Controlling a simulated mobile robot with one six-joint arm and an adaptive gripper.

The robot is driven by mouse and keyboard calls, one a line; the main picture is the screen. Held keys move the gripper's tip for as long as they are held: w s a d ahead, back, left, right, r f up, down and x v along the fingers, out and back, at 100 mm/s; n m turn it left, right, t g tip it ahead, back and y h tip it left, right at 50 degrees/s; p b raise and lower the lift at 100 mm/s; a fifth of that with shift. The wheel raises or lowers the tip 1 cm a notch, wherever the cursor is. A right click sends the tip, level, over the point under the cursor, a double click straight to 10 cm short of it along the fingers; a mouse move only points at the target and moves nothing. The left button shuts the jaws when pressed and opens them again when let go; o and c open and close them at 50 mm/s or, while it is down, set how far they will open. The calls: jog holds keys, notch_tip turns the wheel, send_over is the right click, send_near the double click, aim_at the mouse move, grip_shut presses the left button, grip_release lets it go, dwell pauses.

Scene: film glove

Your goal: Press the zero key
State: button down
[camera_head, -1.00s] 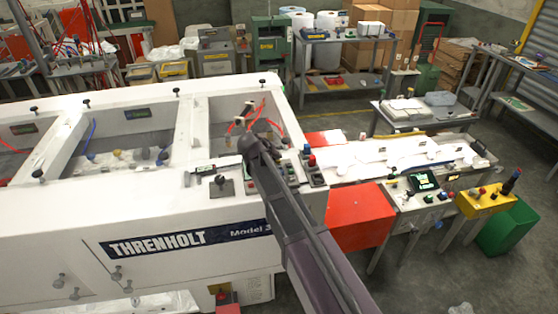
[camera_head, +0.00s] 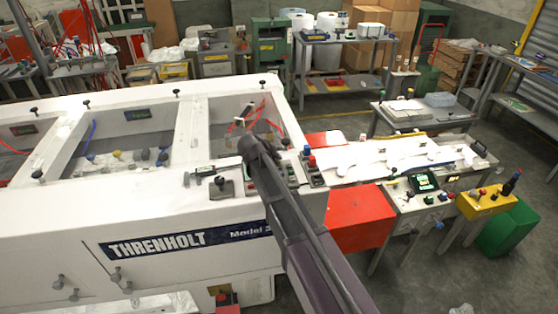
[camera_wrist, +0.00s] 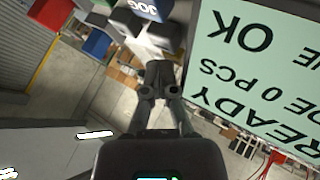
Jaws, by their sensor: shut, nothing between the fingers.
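My gripper (camera_wrist: 160,75) shows in the wrist view with its two dark fingers together and nothing between them. Its tips are close to a white key block (camera_wrist: 153,38). Beside the block on its upper side is a dark blue key marked JOG (camera_wrist: 146,8). To the right is a large pale green display (camera_wrist: 255,70) with READY, 0 PCS and OK in dark letters, seen turned. No key marked zero can be read; I cannot tell whether the fingertips touch a key. In the head view my arm hides the gripper over the white THRENHOLT machine (camera_head: 60,215).
In the head view, a row of buttons (camera_head: 312,165) stands right of my arm on the machine top. A red box (camera_head: 360,218) and a control panel with a small screen (camera_head: 425,182) lie further right. Raised black knobs (camera_head: 178,92) stand along the machine's rims.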

jog(key=shift+a+r+p, duration=0.1)
jog(key=shift+r+p, duration=0.6)
jog(key=shift+r, duration=0.1)
notch_tip(320, 180, up, 5)
jog(key=p, duration=0.5)
dwell(1.0)
jog(key=s+d+f+g, duration=0.1)
jog(key=s+d, duration=0.2)
jog(key=d, duration=0.2)
jog(key=s+d+f+m+g+y, duration=0.1)
jog(key=s+d, duration=0.2)
jog(key=d, duration=0.2)
jog(key=s+d+f+g, duration=0.2)
jog(key=s+d, duration=0.2)
jog(key=d, duration=0.1)
jog(key=shift+d+m, duration=0.15)
jog(key=shift+m, duration=0.25)
jog(key=s+d+f+g+y, duration=0.1)
jog(key=s+d+g+y, duration=0.1)
jog(key=s+d, duration=0.35)
jog(key=s+d+f+g+y, duration=0.1)
jog(key=s+d+y, duration=0.15)
jog(key=s, duration=0.55)
notch_tip(320, 180, down, 19)
jog(key=s+b, duration=0.2)
jog(key=b, duration=1.7)
jog(key=shift+d+r+m+g+h, duration=0.15)
jog(key=shift+d+m+g+h, duration=0.1)
jog(key=shift+m+g+h, duration=0.15)
